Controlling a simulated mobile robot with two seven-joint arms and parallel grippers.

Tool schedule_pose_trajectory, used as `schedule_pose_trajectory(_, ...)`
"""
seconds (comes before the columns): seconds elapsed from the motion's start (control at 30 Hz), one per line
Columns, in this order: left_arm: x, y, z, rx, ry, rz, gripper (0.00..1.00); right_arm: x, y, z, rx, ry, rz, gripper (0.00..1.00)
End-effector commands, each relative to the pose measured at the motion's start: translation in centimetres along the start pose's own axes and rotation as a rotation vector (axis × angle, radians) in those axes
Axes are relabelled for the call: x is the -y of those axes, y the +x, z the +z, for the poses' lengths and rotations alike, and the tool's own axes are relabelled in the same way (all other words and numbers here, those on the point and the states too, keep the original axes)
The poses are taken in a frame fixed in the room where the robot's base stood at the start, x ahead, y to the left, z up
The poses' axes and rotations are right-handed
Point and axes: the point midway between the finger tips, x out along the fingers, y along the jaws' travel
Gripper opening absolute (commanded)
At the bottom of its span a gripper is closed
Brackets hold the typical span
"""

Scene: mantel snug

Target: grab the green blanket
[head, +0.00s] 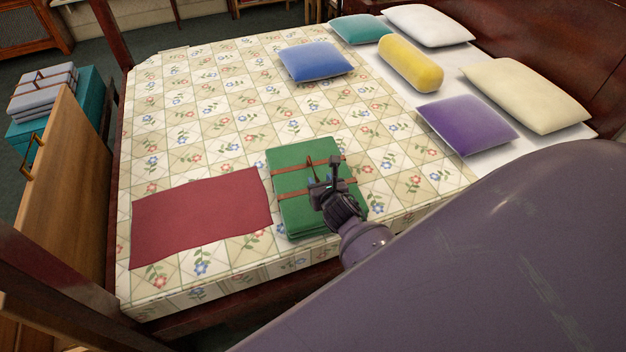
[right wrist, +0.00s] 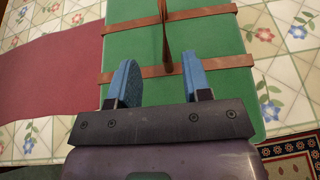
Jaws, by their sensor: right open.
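The green blanket (head: 292,206) is a folded stack on the bed, bound with brown straps that have a carrying strap on top. My right gripper (head: 316,180) is over the blanket in the head view and hides part of its right side. In the right wrist view the green blanket (right wrist: 210,102) fills the middle. The right gripper's blue fingers (right wrist: 160,78) are apart, with the upright strap (right wrist: 166,42) just beyond the gap between them. I cannot tell whether the fingers touch the blanket. My left gripper is not in view.
A red cloth (head: 200,218) lies flat left of the blanket on the floral bedspread (head: 205,130). Several pillows and a yellow bolster (head: 410,64) lie toward the headboard. A grey strapped bundle (head: 42,90) sits on a teal box (head: 92,100) at left. Bedposts rise at left.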

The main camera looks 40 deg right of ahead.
Motion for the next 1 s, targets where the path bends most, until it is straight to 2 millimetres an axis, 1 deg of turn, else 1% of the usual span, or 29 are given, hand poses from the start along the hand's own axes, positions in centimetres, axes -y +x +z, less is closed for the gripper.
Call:
schedule_pose_trajectory(0.03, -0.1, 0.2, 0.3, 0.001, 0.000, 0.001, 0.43, 0.0, 0.9, -0.2, -0.002, 0.003, 0.000, 0.45)
schedule_pose_trajectory(0.1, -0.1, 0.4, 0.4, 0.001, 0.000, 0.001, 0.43, 0.0, 1.8, -0.2, -0.001, 0.002, 0.000, 0.45)
schedule_pose_trajectory(0.2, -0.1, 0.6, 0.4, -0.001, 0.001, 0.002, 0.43, 0.0, 2.8, -0.2, -0.001, 0.003, 0.000, 0.45)
schedule_pose_trajectory(0.47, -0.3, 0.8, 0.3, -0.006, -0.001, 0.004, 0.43, 0.1, 4.3, -0.3, -0.002, 0.005, -0.001, 0.45)
schedule_pose_trajectory(0.7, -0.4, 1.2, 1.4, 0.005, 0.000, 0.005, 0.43, 0.4, 7.4, -0.8, -0.002, 0.004, 0.001, 0.45)
schedule_pose_trajectory(0.83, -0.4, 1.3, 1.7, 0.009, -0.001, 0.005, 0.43, 0.4, 8.4, -0.8, -0.001, 0.005, 0.000, 0.45)
schedule_pose_trajectory(1.0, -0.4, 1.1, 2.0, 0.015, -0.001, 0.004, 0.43, 0.5, 8.7, -0.7, -0.001, 0.004, 0.000, 0.45)
